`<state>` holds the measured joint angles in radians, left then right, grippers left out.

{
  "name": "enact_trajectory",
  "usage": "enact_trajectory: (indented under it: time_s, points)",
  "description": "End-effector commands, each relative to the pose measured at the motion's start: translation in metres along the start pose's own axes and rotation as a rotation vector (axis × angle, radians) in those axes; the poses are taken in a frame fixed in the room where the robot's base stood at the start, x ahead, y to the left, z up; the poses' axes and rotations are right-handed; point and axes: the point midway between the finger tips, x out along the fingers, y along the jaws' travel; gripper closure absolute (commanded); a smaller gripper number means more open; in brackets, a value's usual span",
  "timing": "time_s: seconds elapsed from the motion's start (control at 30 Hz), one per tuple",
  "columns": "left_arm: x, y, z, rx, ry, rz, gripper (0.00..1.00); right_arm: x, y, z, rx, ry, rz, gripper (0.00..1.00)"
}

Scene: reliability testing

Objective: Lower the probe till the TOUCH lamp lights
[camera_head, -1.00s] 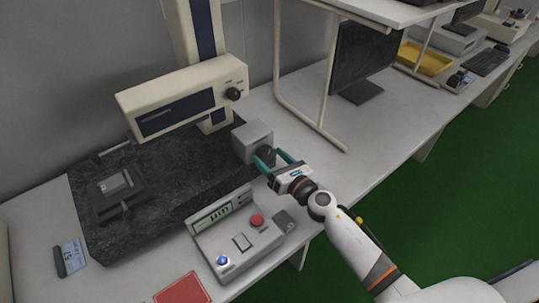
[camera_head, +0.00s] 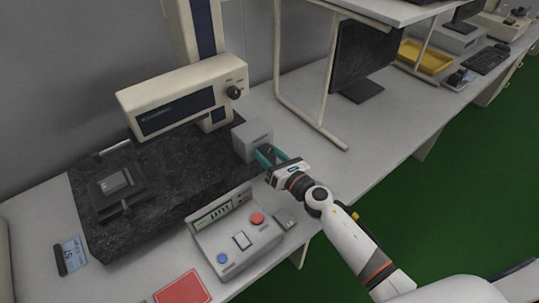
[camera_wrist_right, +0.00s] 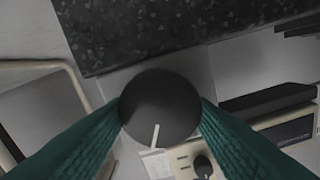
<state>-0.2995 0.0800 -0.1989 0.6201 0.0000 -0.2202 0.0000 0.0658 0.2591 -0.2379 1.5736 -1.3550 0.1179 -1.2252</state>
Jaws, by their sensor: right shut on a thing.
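My right gripper (camera_head: 264,155) is shut on a dark round knob with a white pointer line, seen between the green fingers in the wrist view (camera_wrist_right: 160,95). The knob is on a small grey box (camera_head: 252,140) at the right end of the black granite base (camera_head: 175,170). A cream measuring head (camera_head: 180,98) on a column overhangs the base. I cannot make out its probe tip. A control box (camera_head: 235,243) in front has a pale display with dark bars (camera_head: 213,215), a red button (camera_head: 257,218) and a blue round lamp or button (camera_head: 222,258). No TOUCH label is readable. My left gripper is out of view.
A dark block with a grey piece (camera_head: 115,182) sits on the granite at left. A red pad (camera_head: 183,288) lies at the bench's front edge. A monitor (camera_head: 360,60) and shelf frame stand to the right; bare bench lies between.

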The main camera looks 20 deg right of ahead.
Motion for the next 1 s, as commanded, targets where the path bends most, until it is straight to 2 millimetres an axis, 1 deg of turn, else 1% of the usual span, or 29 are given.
enact_trajectory:
  time_s: [0.27,1.0]
  points:
    - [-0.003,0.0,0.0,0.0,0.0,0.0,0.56,0.0,0.001,0.0,0.161,-0.001,0.0,0.75]
    - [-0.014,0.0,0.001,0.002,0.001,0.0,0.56,0.0,0.004,0.001,0.856,-0.001,0.002,0.75]
